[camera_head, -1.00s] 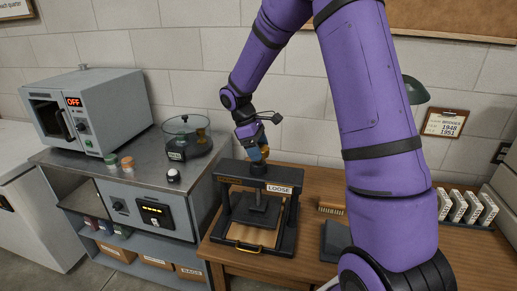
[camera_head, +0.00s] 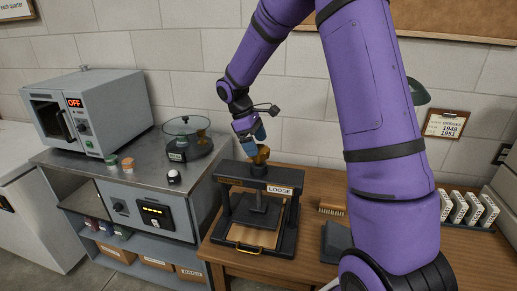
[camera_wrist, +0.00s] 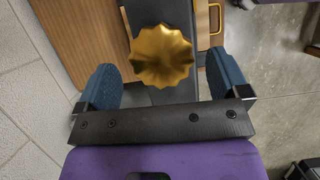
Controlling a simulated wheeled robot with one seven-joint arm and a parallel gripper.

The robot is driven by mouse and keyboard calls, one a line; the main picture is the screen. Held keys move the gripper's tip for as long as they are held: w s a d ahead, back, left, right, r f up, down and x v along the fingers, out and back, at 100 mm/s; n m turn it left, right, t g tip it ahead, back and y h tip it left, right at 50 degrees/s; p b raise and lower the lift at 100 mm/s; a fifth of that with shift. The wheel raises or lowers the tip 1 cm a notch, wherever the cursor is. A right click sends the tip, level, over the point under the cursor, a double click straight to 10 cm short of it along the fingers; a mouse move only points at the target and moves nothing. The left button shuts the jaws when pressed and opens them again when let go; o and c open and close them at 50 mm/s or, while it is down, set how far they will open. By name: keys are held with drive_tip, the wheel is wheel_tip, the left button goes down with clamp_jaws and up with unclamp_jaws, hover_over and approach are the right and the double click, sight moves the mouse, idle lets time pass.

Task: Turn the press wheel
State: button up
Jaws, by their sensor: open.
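The press (camera_head: 232,215) is a dark frame on the wooden table, with a label reading LOOSE on its top beam. Its brass press wheel (camera_head: 261,155) sits on top of the beam and has a scalloped rim. My gripper (camera_head: 252,136) is just above and behind the wheel. In the wrist view the wheel (camera_wrist: 162,56) lies ahead of and between the two blue fingers (camera_wrist: 165,80), which are spread wide with a gap on each side. The gripper is empty. The press plate (camera_head: 258,213) hangs under the beam; its exact height above the base I cannot tell.
A steel bench (camera_head: 110,170) at left carries an oven (camera_head: 90,108) reading OFF and a round clear-lidded device (camera_head: 186,138). A brush (camera_head: 331,208) and a dark block (camera_head: 335,240) lie right of the press. Several small white boxes (camera_head: 470,207) stand at far right.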

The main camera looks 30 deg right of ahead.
drive_tip(key=v, duration=0.8)
